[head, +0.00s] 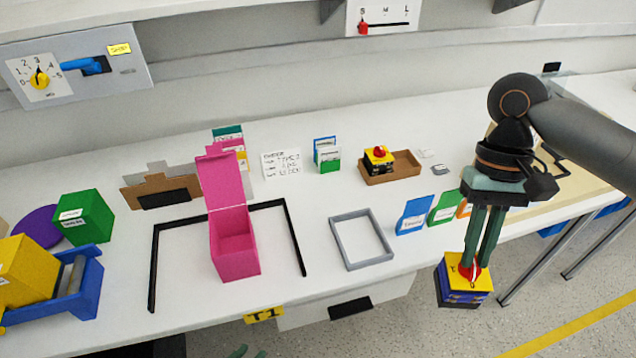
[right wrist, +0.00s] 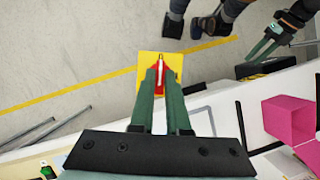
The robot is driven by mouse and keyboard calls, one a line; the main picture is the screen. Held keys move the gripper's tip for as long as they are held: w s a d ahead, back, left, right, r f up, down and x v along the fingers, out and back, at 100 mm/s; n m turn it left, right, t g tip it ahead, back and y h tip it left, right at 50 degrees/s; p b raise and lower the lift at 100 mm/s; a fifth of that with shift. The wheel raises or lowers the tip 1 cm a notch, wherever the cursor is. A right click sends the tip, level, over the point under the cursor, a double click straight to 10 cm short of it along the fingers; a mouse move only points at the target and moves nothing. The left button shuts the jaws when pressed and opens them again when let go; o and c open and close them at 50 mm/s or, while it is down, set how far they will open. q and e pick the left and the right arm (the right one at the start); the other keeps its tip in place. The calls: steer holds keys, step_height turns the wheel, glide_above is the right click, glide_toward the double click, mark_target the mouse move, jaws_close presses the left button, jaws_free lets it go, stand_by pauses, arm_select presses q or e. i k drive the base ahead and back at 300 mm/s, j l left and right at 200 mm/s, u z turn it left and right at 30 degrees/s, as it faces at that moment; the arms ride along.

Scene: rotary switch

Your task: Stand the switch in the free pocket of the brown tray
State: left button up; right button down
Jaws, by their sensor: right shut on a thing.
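The switch (head: 462,283) has a yellow top, a red knob with a white pointer line, and a dark blue body. My right gripper (head: 470,262) points down and is shut on its red knob, holding it in the air beyond the table's front edge. The right wrist view shows the yellow top and red knob (right wrist: 160,66) between the fingertips. The brown tray (head: 405,172) lies on the table; a similar switch (head: 379,157) stands in its left pocket, and its right pocket is empty. My left gripper (head: 250,352) barely shows at the bottom edge; its fingertips are apart (right wrist: 262,50).
Blue, green and orange card holders (head: 414,215) stand between the switch and the brown tray. A grey frame (head: 362,241) and an open pink box (head: 235,243) lie further left. The table between the grey frame and the tray is clear.

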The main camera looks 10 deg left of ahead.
mark_target(400, 168)
steer(key=j+u, duration=0.15)
steer(key=u, duration=0.2)
steer(key=j+u, duration=0.15)
steer(key=u, duration=0.2)
steer(key=j+u, duration=0.15)
steer(key=u, duration=0.2)
steer(key=i+u, duration=0.15)
steer(key=i, duration=0.35)
